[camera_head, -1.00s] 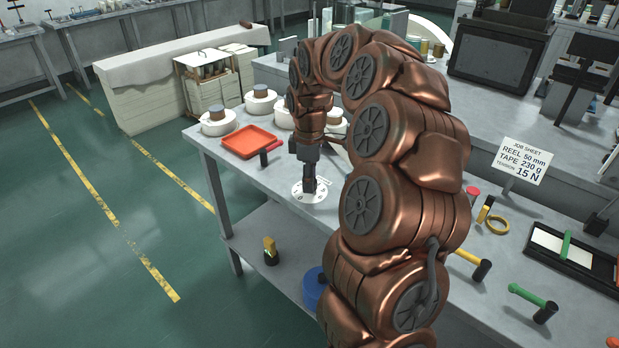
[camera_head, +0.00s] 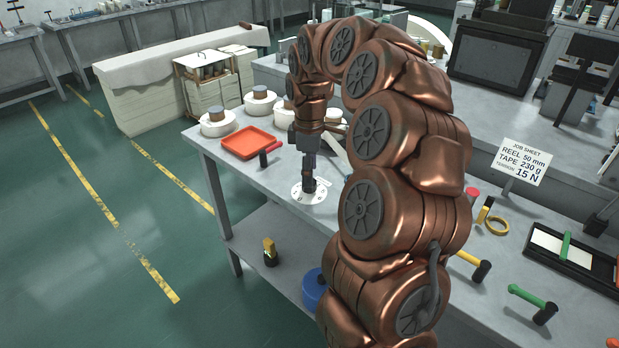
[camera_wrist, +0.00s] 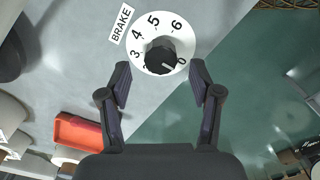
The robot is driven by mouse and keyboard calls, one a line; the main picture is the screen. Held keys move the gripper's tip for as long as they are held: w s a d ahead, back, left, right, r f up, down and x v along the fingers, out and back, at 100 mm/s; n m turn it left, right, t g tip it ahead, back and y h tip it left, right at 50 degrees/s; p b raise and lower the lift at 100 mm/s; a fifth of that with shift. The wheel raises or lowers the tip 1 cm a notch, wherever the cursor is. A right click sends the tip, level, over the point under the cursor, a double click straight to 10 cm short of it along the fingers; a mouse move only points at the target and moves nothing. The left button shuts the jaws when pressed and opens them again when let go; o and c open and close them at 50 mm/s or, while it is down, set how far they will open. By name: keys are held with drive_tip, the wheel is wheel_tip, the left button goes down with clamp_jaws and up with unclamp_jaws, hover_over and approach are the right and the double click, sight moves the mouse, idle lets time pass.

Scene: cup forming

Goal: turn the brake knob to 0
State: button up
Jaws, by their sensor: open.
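The brake dial is a white disc (camera_wrist: 141,54) with black numbers, lying on the table next to a BRAKE label (camera_wrist: 121,23). Its dark knob (camera_wrist: 159,57) stands at the disc's centre, and a light pointer mark on the knob points toward the 0. The numbers 3, 4, 5, 6 and 0 show in the wrist view. In the head view the disc (camera_head: 302,196) lies under my gripper (camera_head: 309,186), which hides most of the knob. In the wrist view my gripper (camera_wrist: 160,82) is open, its fingers apart on either side below the knob, with nothing between them.
An orange tray (camera_head: 247,142) and a red-ended dark tool (camera_head: 267,155) lie beside the dial on the table (camera_head: 225,165). White reels (camera_head: 217,124) stand behind. A job sheet (camera_head: 521,161) stands at right. The table's front-left edge is close to the dial.

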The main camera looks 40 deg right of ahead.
wheel_tip(320, 180, up, 9)
idle(0.4)
idle(0.5)
